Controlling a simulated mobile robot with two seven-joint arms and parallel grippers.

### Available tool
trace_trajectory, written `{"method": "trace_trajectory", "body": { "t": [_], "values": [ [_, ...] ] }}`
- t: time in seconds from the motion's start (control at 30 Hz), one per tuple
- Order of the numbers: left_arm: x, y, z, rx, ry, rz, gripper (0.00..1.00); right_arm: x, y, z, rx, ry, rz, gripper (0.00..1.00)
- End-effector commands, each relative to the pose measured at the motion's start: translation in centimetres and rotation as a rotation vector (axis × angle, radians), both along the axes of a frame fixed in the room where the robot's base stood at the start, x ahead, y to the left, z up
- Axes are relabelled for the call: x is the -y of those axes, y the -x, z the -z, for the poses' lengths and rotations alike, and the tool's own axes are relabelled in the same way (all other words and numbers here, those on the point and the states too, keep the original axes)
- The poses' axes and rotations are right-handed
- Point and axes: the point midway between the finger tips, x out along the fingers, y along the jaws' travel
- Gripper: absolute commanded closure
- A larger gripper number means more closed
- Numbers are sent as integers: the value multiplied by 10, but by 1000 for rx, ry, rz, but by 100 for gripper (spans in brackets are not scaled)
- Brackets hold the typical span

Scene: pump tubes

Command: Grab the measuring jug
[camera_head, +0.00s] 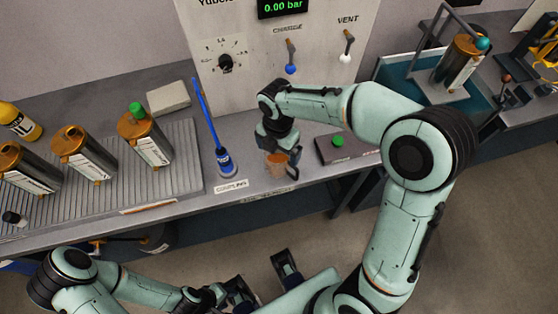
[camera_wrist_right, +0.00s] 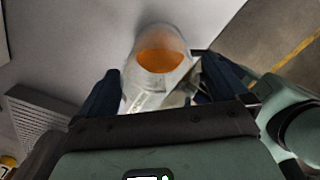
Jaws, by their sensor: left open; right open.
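The measuring jug (camera_head: 277,165) is a small see-through jug with orange liquid in it. It stands near the front edge of the bench, just right of the blue-hosed coupling. In the right wrist view the jug (camera_wrist_right: 160,62) shows its round mouth and lies between the two dark fingers. My right gripper (camera_head: 276,146) is open, pointing down at the jug and covering part of it; I cannot tell whether the fingers touch it. My left gripper (camera_head: 240,292) is open, low in the head view, in front of the bench and away from the jug.
The coupling (camera_head: 226,163) with its upright blue hose stands left of the jug. A dark box with a green button (camera_head: 338,141) is to the right. Several brown-topped canisters (camera_head: 145,137) stand on a ribbed tray (camera_head: 184,173) at left. The control panel (camera_head: 240,90) rises behind.

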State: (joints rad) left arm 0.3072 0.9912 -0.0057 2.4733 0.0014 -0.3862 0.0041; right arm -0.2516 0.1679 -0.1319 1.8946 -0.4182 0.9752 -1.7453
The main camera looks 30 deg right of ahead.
Motion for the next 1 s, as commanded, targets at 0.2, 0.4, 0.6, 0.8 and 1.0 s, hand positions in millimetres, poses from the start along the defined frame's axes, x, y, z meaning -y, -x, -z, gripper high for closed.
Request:
{"method": "trace_trajectory", "body": {
  "t": [0.2,0.4,0.6,0.8,1.0],
  "values": [
    [0,-1,2,5,-1,-1,57,0,0,19,0,0,0,0],
    [0,-1,2,5,0,-1,57,0,0,19,1,0,1,3],
    [0,-1,2,5,-1,-1,57,0,0,18,1,0,0,44],
    [0,-1,2,5,-1,-1,57,0,0,18,2,0,0,44],
    [0,-1,0,4,0,0,57,0,-1,7,4,-1,0,44]
  ]
}}
